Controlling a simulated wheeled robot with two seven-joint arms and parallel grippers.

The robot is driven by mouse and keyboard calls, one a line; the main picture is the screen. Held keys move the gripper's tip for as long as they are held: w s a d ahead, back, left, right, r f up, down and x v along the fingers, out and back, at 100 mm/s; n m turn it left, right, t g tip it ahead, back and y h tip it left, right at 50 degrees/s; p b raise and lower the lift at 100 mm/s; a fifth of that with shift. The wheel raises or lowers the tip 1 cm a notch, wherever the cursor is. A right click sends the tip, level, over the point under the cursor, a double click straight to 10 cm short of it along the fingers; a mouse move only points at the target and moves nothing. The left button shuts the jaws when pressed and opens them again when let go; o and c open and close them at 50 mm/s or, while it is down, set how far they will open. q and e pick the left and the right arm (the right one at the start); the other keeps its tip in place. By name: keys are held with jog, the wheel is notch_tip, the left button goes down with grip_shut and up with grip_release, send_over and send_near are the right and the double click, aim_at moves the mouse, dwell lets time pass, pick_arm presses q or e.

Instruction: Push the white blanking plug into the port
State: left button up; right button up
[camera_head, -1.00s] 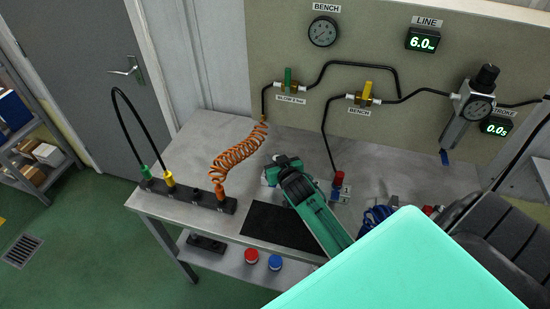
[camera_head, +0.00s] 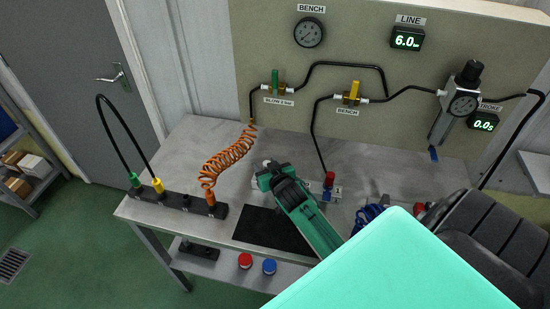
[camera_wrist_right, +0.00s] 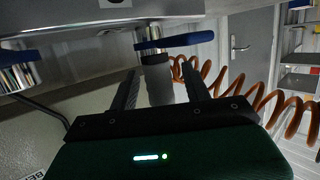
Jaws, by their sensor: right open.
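In the head view my right gripper (camera_head: 266,177) is at the end of the green arm that reaches over the bench from the lower right. In the right wrist view its two dark fingers (camera_wrist_right: 157,76) are apart. A grey cylindrical piece (camera_wrist_right: 157,85) with a blue part (camera_wrist_right: 175,42) above it shows between or behind them; I cannot tell its depth. A small white shape (camera_head: 266,162) shows beside the gripper, but I cannot tell whether it is the plug. I cannot make out the plug or its port for certain. My left gripper is out of view.
The bench carries a black manifold bar (camera_head: 180,204) with a black hose loop and an orange coil hose (camera_head: 228,160). A black mat (camera_head: 272,230) lies at the front. Red (camera_head: 329,178) and blue fittings stand right of the gripper. A blue coil (camera_head: 368,215) lies farther right.

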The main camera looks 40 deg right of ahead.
jog(key=b+v, duration=0.2)
jog(key=v, duration=1.1)
jog(key=shift+b, duration=0.35)
jog(key=shift+f, duration=0.1)
